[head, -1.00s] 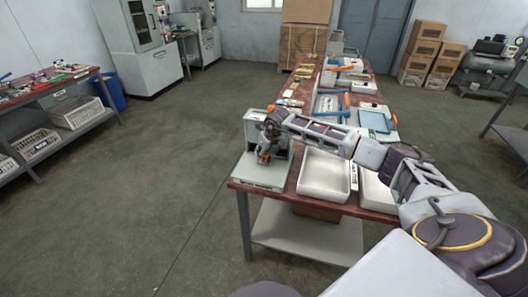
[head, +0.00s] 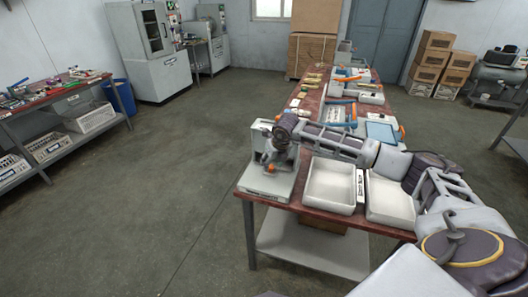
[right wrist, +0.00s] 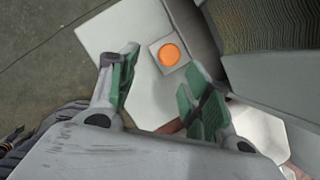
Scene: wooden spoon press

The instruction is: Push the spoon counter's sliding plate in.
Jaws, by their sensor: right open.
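The spoon counter (head: 266,184) is a pale grey machine with an upright back part and a flat base, at the near left corner of the red-topped table. Its base also shows in the right wrist view (right wrist: 112,36), with a round orange button (right wrist: 169,55) on a square mount. My right gripper (head: 271,158) hangs over the base in front of the upright part. In the right wrist view its green-padded fingers (right wrist: 160,72) are spread and empty, with the button beyond the gap between them. I cannot make out the sliding plate clearly. My left gripper is out of view.
Two white trays (head: 331,207) (head: 391,219) stand right of the counter. Several blue-and-white devices and a blue tray (head: 381,132) lie farther back on the table. My right arm crosses above the trays. The floor left of the table is clear.

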